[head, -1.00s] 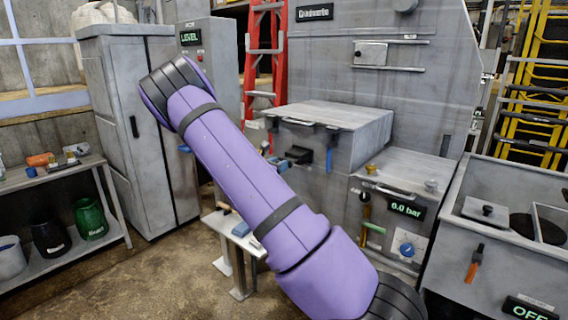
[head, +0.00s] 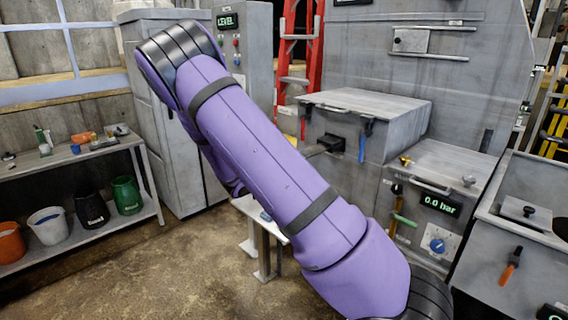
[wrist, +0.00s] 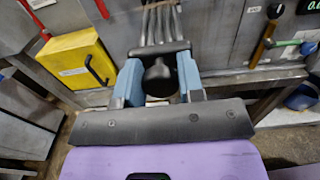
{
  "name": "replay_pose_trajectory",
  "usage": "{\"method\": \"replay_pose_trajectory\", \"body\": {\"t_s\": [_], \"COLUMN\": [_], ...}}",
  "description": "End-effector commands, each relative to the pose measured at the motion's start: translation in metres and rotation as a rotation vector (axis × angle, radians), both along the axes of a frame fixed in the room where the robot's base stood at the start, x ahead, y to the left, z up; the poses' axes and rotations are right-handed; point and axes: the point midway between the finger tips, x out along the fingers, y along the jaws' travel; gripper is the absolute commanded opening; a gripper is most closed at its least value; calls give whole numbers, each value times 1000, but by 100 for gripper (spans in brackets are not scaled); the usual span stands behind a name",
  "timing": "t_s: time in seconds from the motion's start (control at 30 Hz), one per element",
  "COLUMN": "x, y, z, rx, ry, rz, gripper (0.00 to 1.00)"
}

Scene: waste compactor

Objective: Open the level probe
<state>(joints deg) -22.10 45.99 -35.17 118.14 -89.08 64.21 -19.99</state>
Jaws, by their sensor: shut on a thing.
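My gripper (wrist: 159,92) shows in the wrist view, its two light-blue fingers on either side of a dark rounded knob (wrist: 158,73). It is shut on this knob. Several thin grey rods lie just beyond the knob, under a dark bar. I cannot tell for sure whether the knob belongs to the level probe. In the head view my purple arm hides the gripper. A black block with a bar (head: 332,143) sticks out of the front of the grey lidded box (head: 360,105). A LEVEL display (head: 227,21) is on the grey cabinet behind.
A yellow box with a black handle (wrist: 80,60) is left of the gripper in the wrist view. A pressure panel reading 0.0 bar (head: 440,204) stands right of the arm. A shelf with buckets (head: 75,215) is at the left. Concrete floor lies open between.

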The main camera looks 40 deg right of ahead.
Motion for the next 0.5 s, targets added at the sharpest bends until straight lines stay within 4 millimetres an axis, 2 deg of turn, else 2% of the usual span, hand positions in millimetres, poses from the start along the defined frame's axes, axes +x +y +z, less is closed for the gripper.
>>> {"method": "replay_pose_trajectory", "body": {"t_s": [0.07, 0.1, 0.2, 0.5], "x": [0, 0, 0, 0], "y": [0, 0, 0, 1], "z": [-1, -1, -1, 0], "rx": [1, 1, 1, 0], "ry": [1, 1, 1, 0], "rz": [1, 1, 1, 1], "gripper": [0, 40, 60, 60]}}
